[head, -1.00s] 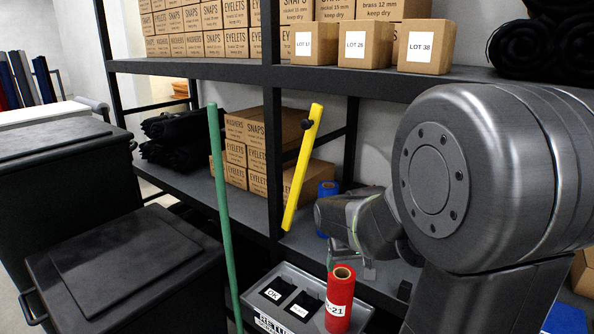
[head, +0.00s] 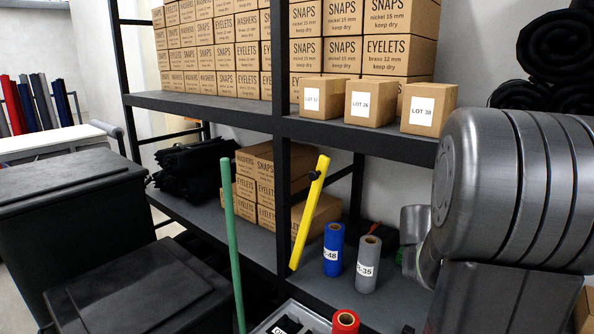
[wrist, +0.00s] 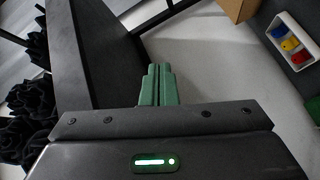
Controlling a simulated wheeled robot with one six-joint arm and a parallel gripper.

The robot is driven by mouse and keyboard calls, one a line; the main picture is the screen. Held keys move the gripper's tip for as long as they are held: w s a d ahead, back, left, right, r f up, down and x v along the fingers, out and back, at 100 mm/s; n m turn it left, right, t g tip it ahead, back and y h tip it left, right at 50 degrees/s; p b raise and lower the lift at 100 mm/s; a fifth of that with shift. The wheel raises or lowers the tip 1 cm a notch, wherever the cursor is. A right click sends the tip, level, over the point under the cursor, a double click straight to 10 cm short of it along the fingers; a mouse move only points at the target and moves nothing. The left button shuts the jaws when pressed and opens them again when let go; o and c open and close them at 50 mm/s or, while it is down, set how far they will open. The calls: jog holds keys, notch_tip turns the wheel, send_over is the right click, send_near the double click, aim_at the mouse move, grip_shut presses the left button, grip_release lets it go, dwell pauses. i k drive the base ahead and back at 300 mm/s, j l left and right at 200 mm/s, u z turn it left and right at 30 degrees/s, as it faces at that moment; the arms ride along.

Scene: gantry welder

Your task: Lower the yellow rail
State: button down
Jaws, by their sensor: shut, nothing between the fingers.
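The yellow rail (head: 310,212) is a flat bar standing raised and slightly tilted, its top leaning right, in front of the shelf post in the head view. A dark knob (head: 314,175) sits near its top end. I do not make out the rail in the wrist view. My gripper shows in the wrist view as two green fingers (wrist: 158,85) pressed together with nothing between them. In the head view my arm is at the right, and the gripper is mostly hidden behind it, apart from the rail.
A green pole (head: 233,245) stands left of the rail. A blue roll (head: 333,248) and a grey roll (head: 368,263) stand on the lower shelf to its right. A red roll (head: 345,322) is in front. Black bins (head: 75,215) fill the left. Small LOT boxes (head: 371,102) line the upper shelf.

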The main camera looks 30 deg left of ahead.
aim_at(317, 176)
jog(key=j+u, duration=0.1)
jog(key=u, duration=0.35)
jog(key=j+u, duration=0.1)
jog(key=u, duration=0.4)
jog(key=i+u, duration=0.1)
jog(key=u, duration=0.35)
